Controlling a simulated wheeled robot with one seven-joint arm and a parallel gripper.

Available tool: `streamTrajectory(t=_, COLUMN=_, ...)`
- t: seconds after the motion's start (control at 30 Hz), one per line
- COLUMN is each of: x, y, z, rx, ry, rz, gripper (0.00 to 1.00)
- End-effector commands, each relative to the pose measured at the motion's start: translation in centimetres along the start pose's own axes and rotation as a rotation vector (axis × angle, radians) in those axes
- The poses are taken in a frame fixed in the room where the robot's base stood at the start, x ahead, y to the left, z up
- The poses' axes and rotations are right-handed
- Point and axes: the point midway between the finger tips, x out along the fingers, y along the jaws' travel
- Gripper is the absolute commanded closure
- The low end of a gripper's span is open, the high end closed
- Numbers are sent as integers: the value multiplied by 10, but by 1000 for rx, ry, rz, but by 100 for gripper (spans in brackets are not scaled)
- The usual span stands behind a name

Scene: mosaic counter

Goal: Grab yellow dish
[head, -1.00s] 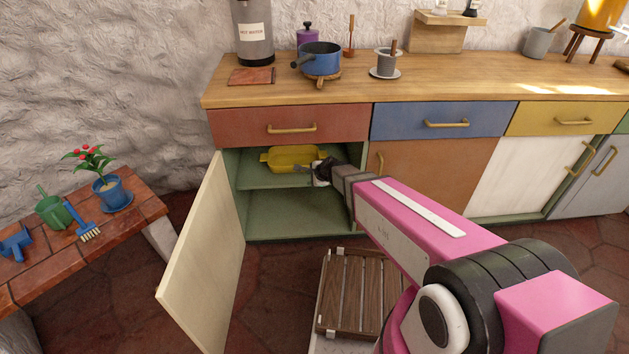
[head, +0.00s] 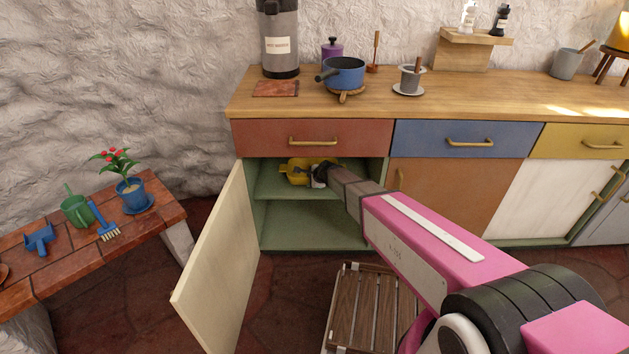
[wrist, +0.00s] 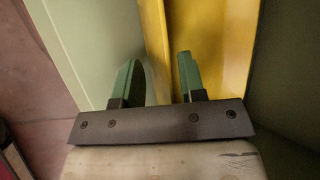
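The yellow dish (head: 292,166) sits on the upper shelf of the open cabinet, under the red drawer. My gripper (head: 305,172) reaches into the cabinet and hides the dish's right part in the head view. In the wrist view, the yellow dish (wrist: 225,45) fills the upper right. My gripper (wrist: 160,80) has its two green fingers apart there. The dish's near wall runs up between them, with the right finger over the yellow inside and the left finger on the outer side. I see gaps beside the wall; contact cannot be told.
The pale cabinet door (head: 212,265) stands open at left. The green shelf (head: 275,190) lies under the dish, with an empty space below. The red drawer (head: 345,140) and counter (head: 210,112) are above. A wooden slatted rack (head: 365,310) is on the floor.

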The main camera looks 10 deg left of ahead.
Motion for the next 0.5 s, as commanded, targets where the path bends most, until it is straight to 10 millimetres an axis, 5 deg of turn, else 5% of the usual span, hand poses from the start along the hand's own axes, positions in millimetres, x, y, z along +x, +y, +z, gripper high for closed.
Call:
streamTrajectory(t=0.37, x=4, y=0, z=0, rx=0, ry=0, rz=0, gripper=63)
streamTrajectory(t=0.5, x=3, y=0, z=0, rx=0, ry=0, rz=0, gripper=100)
